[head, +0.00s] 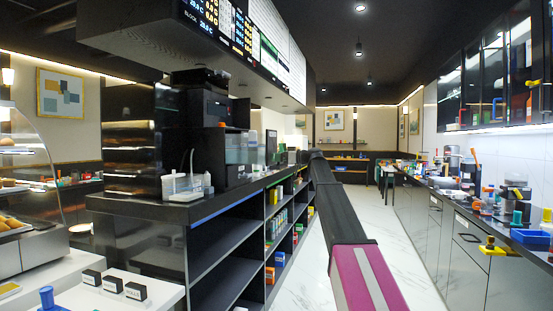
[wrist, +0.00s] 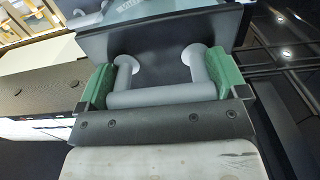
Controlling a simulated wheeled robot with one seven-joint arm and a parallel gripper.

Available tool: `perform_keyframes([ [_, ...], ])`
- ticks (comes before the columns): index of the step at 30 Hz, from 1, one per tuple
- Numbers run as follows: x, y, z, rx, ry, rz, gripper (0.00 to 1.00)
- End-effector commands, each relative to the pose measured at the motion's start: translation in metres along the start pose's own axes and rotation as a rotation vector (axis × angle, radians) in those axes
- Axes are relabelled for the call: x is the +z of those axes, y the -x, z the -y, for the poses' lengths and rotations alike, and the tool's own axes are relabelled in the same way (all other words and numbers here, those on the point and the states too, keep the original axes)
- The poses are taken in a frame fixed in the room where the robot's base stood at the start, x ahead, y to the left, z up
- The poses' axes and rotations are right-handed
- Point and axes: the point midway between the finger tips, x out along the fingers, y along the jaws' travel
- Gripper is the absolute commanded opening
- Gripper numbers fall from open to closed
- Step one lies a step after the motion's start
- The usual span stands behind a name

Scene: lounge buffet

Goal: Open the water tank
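In the wrist view, my gripper (wrist: 160,85) has a green pad at each side, set wide apart. A grey bar handle (wrist: 165,97) on two posts lies between the pads. Its ends are close to both pads; I cannot tell whether they touch. The handle is fixed to a dark panel (wrist: 165,65) with a pale bluish top part. I cannot tell from this close view whether this is the water tank. In the head view, a black machine (head: 208,135) with a clear, tank-like side part (head: 241,150) stands on the left counter. My arm hides my gripper there.
The dark left counter (head: 140,208) has open shelves below. A small white dispenser (head: 187,185) stands near its front end. The right counter (head: 440,185) is crowded with bottles, jars and a blue tray (head: 530,237). The pale floor aisle (head: 400,260) between the counters is clear.

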Motion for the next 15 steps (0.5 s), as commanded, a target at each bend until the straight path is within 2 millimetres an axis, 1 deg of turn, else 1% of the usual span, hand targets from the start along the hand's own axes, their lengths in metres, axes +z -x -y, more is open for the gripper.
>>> perform_keyframes([
  [9,0.0,0.002,0.0,-0.001,-0.001,0.0,1.0],
  [11,0.0,0.005,0.0,0.0,0.0,0.0,1.0],
  [14,0.0,0.018,0.0,0.001,0.0,0.0,1.0],
  [15,0.0,0.025,0.0,0.002,0.0,0.0,1.0],
])
